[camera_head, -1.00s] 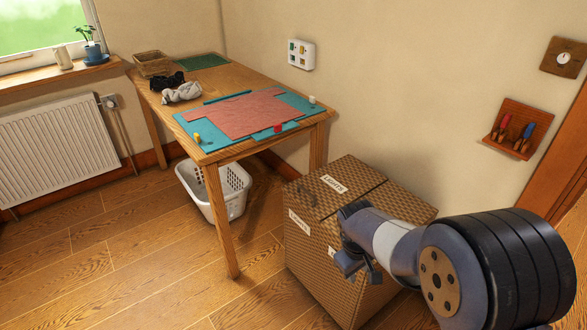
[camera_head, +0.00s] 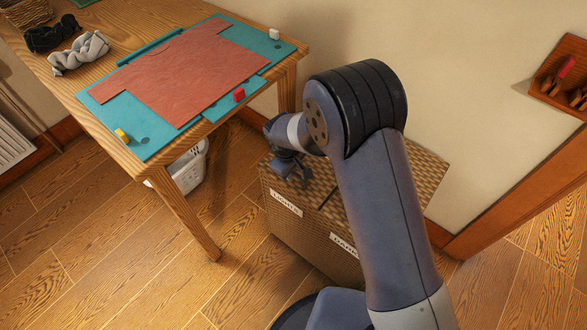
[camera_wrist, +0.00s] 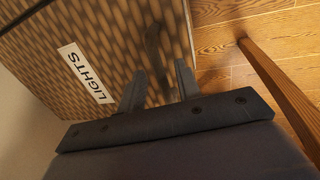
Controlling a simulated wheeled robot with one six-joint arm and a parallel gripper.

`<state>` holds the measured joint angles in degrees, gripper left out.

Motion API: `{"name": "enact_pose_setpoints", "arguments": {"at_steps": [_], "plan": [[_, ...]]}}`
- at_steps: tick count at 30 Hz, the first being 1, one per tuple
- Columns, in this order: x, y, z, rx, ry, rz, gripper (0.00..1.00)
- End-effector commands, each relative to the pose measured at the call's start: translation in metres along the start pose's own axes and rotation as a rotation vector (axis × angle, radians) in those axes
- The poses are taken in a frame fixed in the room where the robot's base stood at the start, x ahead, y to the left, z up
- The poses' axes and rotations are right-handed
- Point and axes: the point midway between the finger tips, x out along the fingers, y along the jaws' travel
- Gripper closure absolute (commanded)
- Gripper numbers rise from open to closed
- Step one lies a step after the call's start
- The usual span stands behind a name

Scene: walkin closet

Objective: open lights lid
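The woven brown box (camera_head: 305,235) stands on the floor right of the table. A LIGHTS label (camera_head: 285,203) is on its front, left of a second label (camera_head: 345,246) that seems to read GAMES. The lights lid (camera_head: 315,189) looks shut, partly hidden by my arm. My gripper (camera_head: 290,172) is over its left part. In the wrist view, a LIGHTS label (camera_wrist: 85,73) and a dark curved handle (camera_wrist: 153,50) show on the weave. My gripper (camera_wrist: 160,70) has its fingers apart, with the handle just beyond and between the tips. I cannot tell whether they touch it.
The wooden table (camera_head: 190,203) is close on the left, with a teal mat (camera_head: 150,140), red cloth (camera_head: 190,75) and small blocks. A white basket (camera_head: 188,170) is under it. The wall is behind the box. Floor (camera_head: 120,260) is clear in front.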

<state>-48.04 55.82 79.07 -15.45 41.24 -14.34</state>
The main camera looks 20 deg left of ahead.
Motion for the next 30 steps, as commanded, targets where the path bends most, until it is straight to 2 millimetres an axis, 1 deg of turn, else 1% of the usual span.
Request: {"name": "enact_pose_setpoints", "arguments": {"at_steps": [7,19,30], "plan": [[0.0005,0.0002,-0.0001,0.000,0.000,0.000,0.67],[0.0002,0.0002,-0.0001,0.000,0.000,0.000,1.00],[0.0001,0.0002,-0.0001,0.000,0.000,0.000,1.00]]}}
